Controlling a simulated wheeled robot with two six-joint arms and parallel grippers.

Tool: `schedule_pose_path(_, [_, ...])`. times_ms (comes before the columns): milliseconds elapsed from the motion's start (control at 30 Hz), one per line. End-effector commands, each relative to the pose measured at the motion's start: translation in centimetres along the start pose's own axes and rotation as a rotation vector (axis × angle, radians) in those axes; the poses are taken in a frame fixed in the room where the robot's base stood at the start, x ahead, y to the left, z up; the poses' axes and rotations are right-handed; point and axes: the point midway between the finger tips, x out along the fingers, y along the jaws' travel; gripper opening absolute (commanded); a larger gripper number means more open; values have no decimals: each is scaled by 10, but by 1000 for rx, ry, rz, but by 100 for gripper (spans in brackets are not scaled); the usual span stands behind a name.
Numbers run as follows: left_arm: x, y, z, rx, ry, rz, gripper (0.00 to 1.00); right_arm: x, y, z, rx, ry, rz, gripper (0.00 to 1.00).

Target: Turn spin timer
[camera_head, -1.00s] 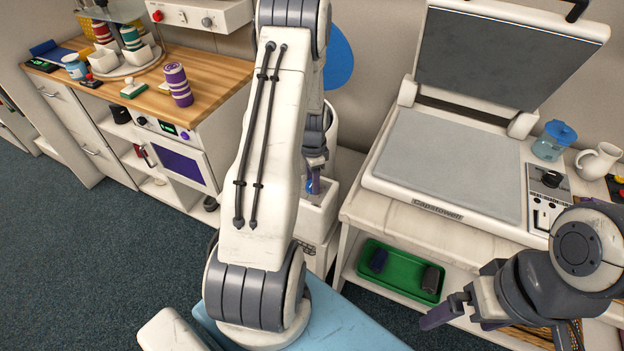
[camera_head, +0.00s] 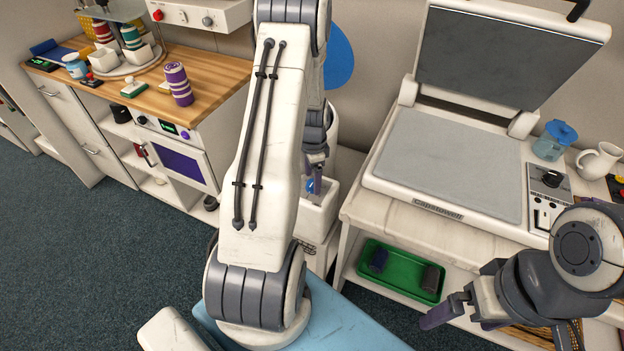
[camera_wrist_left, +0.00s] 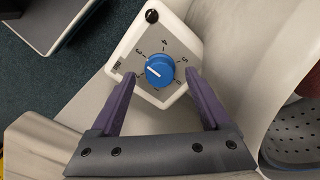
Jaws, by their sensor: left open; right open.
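The spin timer is a blue round knob (camera_wrist_left: 159,71) with a white pointer line on a white panel (camera_wrist_left: 147,47) marked with numbers. In the left wrist view the pointer aims to the left, toward the lower numbers. My left gripper (camera_wrist_left: 158,80) is open, with its purple fingers on either side of the knob and a gap to it. In the head view my left gripper (camera_head: 316,180) is at the white machine (camera_head: 318,215), and the knob (camera_head: 310,186) is partly hidden by it. My right gripper (camera_head: 452,325) is open and empty in front of the press table at the right.
A large press (camera_head: 440,165) with a raised lid stands on a white table at the right. A green tray (camera_head: 402,271) lies on the shelf below. A wooden counter (camera_head: 210,75) with cups stands at the left. My left arm blocks the middle.

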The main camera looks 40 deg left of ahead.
Motion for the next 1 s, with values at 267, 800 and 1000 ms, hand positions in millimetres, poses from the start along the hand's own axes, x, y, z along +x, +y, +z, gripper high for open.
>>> schedule_pose_path(267, [-55, -1, 0, 0, 3, -5, 80, 3, 0, 0, 0, 0, 0, 100])
schedule_pose_path(800, [-94, 0, 1, 0, -1, 2, 80, 4, 0, 0, 0, 0, 0, 100])
schedule_pose_path(1000, [-94, 0, 1, 0, -1, 1, 80, 4, 0, 0, 0, 0, 0, 100])
